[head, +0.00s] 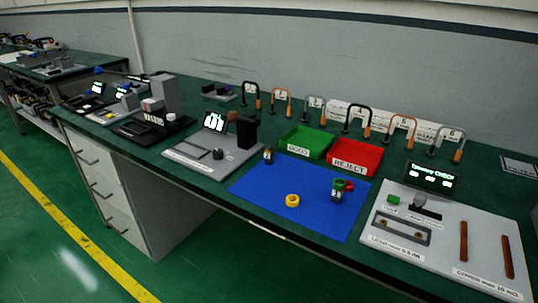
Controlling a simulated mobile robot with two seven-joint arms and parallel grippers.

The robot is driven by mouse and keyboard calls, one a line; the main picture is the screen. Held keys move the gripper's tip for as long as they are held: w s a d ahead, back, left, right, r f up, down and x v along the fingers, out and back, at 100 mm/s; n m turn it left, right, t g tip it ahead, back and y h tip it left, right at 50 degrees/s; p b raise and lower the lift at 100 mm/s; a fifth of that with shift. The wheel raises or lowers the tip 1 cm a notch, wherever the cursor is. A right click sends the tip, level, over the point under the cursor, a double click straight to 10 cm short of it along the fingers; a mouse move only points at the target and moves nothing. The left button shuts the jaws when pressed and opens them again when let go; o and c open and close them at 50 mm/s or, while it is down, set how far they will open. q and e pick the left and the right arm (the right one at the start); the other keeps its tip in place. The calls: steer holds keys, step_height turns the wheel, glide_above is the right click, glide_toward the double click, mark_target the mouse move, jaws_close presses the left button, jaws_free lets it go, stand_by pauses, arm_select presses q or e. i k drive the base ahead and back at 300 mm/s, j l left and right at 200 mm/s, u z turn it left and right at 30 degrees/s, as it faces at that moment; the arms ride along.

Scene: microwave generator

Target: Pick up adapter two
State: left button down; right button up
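A row of curved, hook-like pieces stands along the back of the green bench, each by a white number card. The one by the card that appears to read 2 is an orange arch (289,107), second from the left, and it stands upright. I take it as adapter two, but its label is small. A black arch (244,98) stands to its left and a grey arch (323,114) to its right. Neither of my grippers shows in the head view.
A green GOOD tray (303,151) and red REJECT tray (355,168) stand before the arches. A blue mat (270,190) holds a yellow ring (292,200) and small parts. Grey test stations (200,163) flank it. More bench stretches left.

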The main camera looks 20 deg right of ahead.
mark_target(269, 152)
steer(key=i+j+z, duration=0.1)
steer(key=i+j, duration=0.15)
steer(key=i+j+z, duration=0.15)
steer(key=j, duration=0.2)
steer(key=i+j+z, duration=0.1)
steer(key=i+j, duration=0.15)
steer(key=i+j+z, duration=0.15)
steer(key=j, duration=0.3)
